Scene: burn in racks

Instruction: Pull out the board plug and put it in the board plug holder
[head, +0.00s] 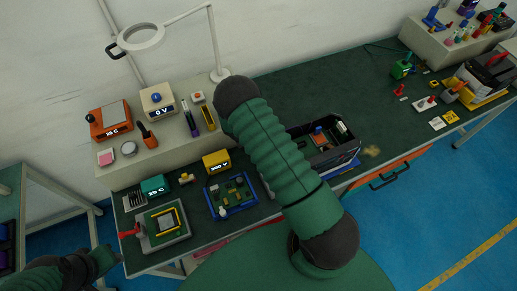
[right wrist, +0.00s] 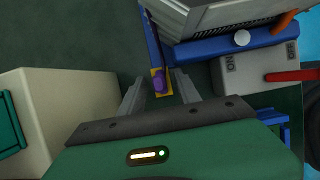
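In the right wrist view, a small purple and yellow piece (right wrist: 160,82), which looks like a plug, sits at the end of a narrow blue bar. My right gripper (right wrist: 160,78) is open, with one finger on each side of this piece and a visible gap to each. In the head view my right arm crosses the bench and its gripper is hidden. My left gripper (head: 100,262) is low at the left, dark and small; its fingers are unclear. A blue-framed circuit board (head: 231,196) lies on the bench. I cannot identify the board plug holder for sure.
In the right wrist view, a finned grey block (right wrist: 215,15), a grey switch box (right wrist: 255,72) with a red lever, and a pale box (right wrist: 50,120) surround the gripper. In the head view, an open dark case (head: 345,157) stands behind my right arm. The bench middle (head: 330,85) is clear.

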